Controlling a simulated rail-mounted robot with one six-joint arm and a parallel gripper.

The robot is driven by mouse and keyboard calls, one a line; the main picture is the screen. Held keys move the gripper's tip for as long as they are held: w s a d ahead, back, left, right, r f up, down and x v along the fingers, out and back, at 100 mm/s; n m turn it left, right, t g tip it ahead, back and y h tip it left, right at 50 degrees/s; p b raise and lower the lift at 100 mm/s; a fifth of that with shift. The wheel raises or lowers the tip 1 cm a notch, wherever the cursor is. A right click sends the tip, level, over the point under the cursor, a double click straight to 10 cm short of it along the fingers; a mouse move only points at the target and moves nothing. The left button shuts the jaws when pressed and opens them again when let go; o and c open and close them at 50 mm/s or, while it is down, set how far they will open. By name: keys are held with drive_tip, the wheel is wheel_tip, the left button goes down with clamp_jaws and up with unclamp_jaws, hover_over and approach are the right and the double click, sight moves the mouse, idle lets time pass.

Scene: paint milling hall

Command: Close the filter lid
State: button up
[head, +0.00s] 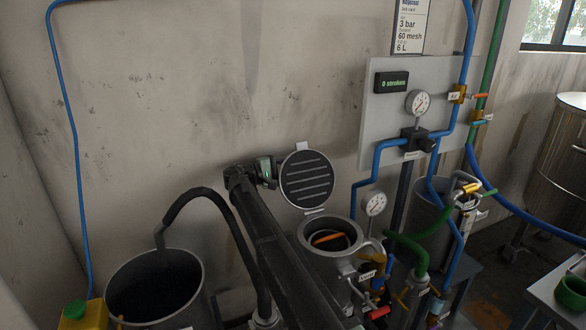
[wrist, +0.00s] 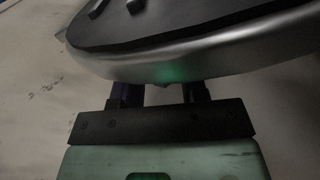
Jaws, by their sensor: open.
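The filter lid (head: 306,179) is a round disc with a dark ribbed inner face and a metal rim. It stands raised, roughly upright, above the back of the open filter pot (head: 333,236). An orange item (head: 327,238) shows inside the pot. My gripper (head: 274,172) is at the left edge of the lid. In the wrist view my gripper (wrist: 160,92) is open, with its two dark fingers at the lid's metal rim (wrist: 200,68). The fingertips are partly hidden by the rim, and I cannot tell whether they touch it.
A large grey drum (head: 157,290) stands at the left. The wall behind the lid is bare.

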drive_tip(key=x, duration=0.2)
drive_tip(key=shift+w+d, duration=0.1)
drive_tip(key=shift+d, duration=0.2)
clamp_jaws()
drive_tip(key=shift+s+d+r, duration=0.1)
drive_tip(key=shift+s, duration=0.1)
